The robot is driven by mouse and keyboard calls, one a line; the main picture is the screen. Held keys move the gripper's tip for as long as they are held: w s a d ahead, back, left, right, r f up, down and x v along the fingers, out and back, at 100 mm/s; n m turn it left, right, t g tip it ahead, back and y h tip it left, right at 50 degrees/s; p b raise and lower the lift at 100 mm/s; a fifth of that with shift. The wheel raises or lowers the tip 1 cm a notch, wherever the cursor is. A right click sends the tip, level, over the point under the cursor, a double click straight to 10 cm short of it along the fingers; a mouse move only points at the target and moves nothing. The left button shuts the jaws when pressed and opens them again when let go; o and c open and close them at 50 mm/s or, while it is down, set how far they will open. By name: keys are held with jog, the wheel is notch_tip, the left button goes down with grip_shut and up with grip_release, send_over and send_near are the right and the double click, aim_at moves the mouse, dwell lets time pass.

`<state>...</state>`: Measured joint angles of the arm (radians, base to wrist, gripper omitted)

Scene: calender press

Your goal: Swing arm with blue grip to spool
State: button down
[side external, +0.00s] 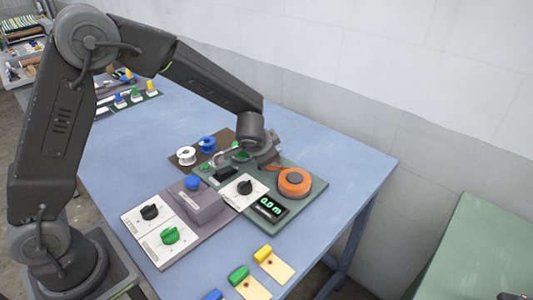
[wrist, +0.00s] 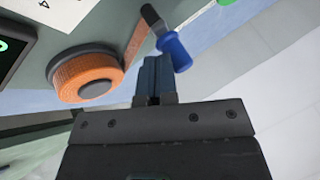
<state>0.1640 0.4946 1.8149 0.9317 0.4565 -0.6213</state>
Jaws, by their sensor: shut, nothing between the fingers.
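The swing arm with the blue grip shows in the wrist view: a dark bar (wrist: 151,17) ends in a blue grip (wrist: 174,50). My gripper (wrist: 153,62) is shut and empty, with its fingertips right beside the grip; I cannot tell whether they touch. In the side view my gripper (side external: 268,157) is low over the back of the green panel and hides the blue grip. The orange spool (side external: 295,184) lies flat on the panel's right part. It also shows in the wrist view (wrist: 88,77), left of my fingers and apart from them.
The green panel (side external: 312,206) carries a display (side external: 270,207) reading 0.0 and a black knob (side external: 244,187). A grey housing with a blue button (side external: 192,183) stands to its left. White (side external: 186,155) and blue (side external: 207,144) reels sit behind. The table's right side (side external: 360,165) is clear.

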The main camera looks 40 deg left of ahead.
jog(key=shift+s+a, duration=0.15)
jog(key=shift+a, duration=1)
jog(key=shift+w+a, duration=0.15)
jog(key=shift+a, duration=0.6)
jog(key=shift+w+a, duration=0.15)
jog(key=shift+a, duration=0.6)
jog(key=shift+s+d, duration=0.35)
jog(key=shift+s, duration=0.05)
jog(key=s+d, duration=0.2)
jog(key=shift+s+d, duration=0.1)
jog(key=shift+s, duration=0.25)
jog(key=s+r, duration=0.6)
jog(key=r, duration=0.2)
jog(key=shift+a, duration=0.4)
jog(key=shift+s, duration=0.1)
